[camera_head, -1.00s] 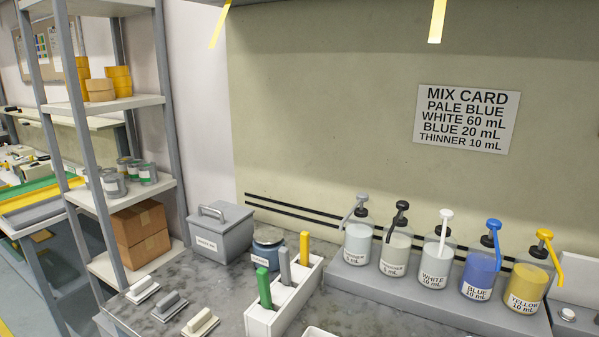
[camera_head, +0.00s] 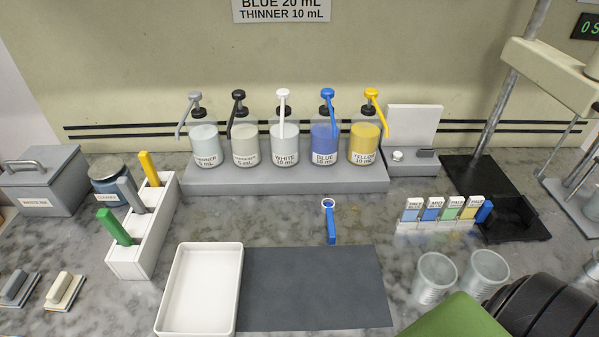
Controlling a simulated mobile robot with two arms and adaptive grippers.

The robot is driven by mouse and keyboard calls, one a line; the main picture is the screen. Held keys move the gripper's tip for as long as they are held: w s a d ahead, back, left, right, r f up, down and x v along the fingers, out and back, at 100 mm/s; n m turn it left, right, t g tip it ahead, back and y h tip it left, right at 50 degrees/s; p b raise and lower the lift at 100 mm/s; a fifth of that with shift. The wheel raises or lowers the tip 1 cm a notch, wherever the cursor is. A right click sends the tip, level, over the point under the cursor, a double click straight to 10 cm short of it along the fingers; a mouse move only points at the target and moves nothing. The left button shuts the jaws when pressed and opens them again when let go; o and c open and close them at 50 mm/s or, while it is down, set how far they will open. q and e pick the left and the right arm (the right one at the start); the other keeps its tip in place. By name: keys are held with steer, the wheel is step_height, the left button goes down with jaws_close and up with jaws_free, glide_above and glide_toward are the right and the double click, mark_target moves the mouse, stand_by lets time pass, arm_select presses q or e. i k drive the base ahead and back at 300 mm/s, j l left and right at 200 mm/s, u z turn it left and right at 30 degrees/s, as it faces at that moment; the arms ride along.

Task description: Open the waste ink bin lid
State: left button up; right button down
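The waste ink bin (camera_head: 45,195) is a grey box with a "WASTE INK" label on its front, at the left edge of the counter. Its lid (camera_head: 52,172) is down and shut, with a grey bar handle (camera_head: 22,163) on top. The bin's left edge is close to the picture border.
A blue-grey jar (camera_head: 108,184) and a white rack (camera_head: 150,225) of coloured-handled tools stand right of the bin. Several pump bottles (camera_head: 285,145) line a grey shelf. A white tray (camera_head: 200,290) lies front centre.

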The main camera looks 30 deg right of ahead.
mark_target(39, 165)
steer(key=j+z, duration=0.3)
steer(key=z, duration=0.15)
steer(key=i+j+z, duration=0.1)
steer(key=j+z, duration=0.2)
steer(key=z, duration=0.15)
steer(key=j+z, duration=0.3)
steer(key=z, duration=0.15)
